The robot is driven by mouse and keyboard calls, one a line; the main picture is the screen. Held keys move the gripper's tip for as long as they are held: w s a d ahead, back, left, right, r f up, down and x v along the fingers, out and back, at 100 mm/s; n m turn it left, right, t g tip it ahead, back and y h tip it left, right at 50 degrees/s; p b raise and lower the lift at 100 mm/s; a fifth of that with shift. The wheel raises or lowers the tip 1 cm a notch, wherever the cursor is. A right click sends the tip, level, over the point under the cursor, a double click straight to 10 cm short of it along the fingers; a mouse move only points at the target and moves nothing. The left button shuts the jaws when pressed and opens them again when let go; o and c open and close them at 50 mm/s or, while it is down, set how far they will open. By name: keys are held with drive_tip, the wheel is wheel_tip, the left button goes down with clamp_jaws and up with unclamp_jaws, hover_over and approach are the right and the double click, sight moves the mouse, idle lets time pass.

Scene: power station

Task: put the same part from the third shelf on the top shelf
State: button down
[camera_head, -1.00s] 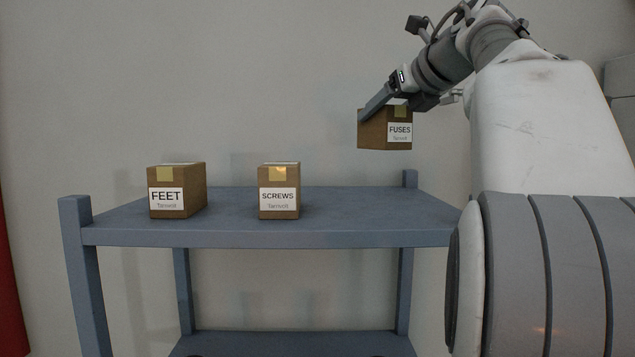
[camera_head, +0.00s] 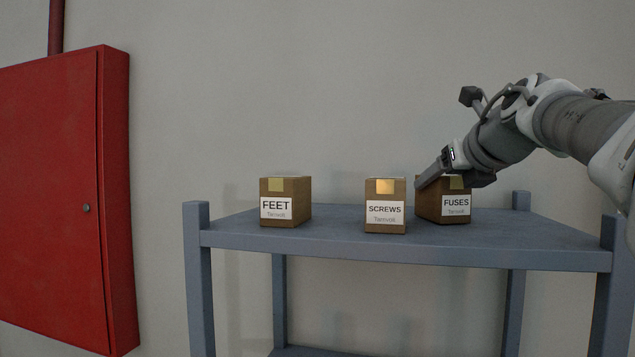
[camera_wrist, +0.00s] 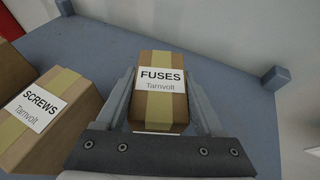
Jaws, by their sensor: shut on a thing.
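The FUSES box (camera_head: 455,207) is a brown carton with a white label, at the right of the row on the blue-grey top shelf (camera_head: 330,243). My gripper (camera_head: 437,181) is shut on it from above. In the wrist view the FUSES box (camera_wrist: 160,105) sits between the two fingers of my gripper (camera_wrist: 160,100). It appears at shelf level; whether its base touches the shelf I cannot tell. The SCREWS box (camera_head: 385,214) stands just left of it, also seen in the wrist view (camera_wrist: 45,118). The FEET box (camera_head: 284,208) stands further left.
Posts rise at the shelf corners, such as the front left post (camera_head: 197,225) and the back right post (camera_head: 521,201). A red wall cabinet (camera_head: 60,205) hangs at the left. The top shelf is clear right of the FUSES box.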

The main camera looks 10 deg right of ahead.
drive_tip(key=shift+r, duration=0.1)
unclamp_jaws()
drive_tip(key=shift+f, duration=0.2)
drive_tip(key=shift+r, duration=0.2)
